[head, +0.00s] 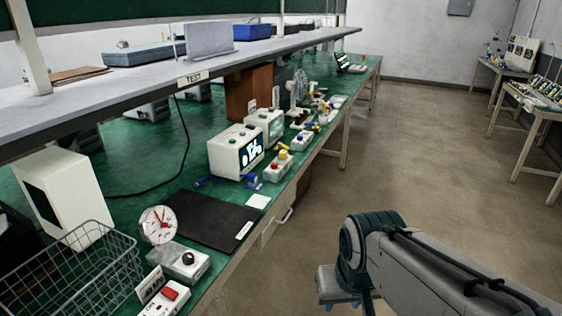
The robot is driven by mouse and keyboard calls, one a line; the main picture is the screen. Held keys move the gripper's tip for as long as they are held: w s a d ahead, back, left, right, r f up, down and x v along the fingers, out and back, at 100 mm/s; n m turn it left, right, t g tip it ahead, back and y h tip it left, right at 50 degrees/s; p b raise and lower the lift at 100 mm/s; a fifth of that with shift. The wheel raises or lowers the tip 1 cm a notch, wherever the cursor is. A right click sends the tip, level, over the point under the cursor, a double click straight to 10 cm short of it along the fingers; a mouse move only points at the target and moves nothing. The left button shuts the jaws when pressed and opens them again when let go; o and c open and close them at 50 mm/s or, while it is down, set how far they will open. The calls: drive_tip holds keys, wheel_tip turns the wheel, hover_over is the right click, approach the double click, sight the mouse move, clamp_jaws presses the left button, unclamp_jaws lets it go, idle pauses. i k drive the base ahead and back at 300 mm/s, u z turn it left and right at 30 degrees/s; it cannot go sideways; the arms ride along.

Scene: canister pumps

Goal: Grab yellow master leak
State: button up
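A small yellow-topped piece (283,148) stands on the green bench, just right of the white boxes with screens. It is too small to tell for certain whether it is the yellow master leak. More small yellow bits (315,128) lie a little farther back among clutter. A small blue piece (252,181) stands nearer, in front of the screen boxes. My gripper (342,304) hangs over the floor at the lower middle, right of the bench and apart from these pieces. Its bluish fingertips show only partly, so its opening is unclear.
The floor (440,170) to the right is open.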

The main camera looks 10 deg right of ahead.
sight(283, 155)
drive_tip(key=z, duration=0.55)
drive_tip(key=i, duration=0.85)
drive_tip(key=z, duration=0.65)
drive_tip(key=i, duration=1.55)
drive_tip(key=u, duration=0.85)
drive_tip(key=i, duration=1)
drive_tip(key=u, duration=1.35)
drive_tip(key=i, duration=0.2)
drive_tip(key=z, duration=0.05)
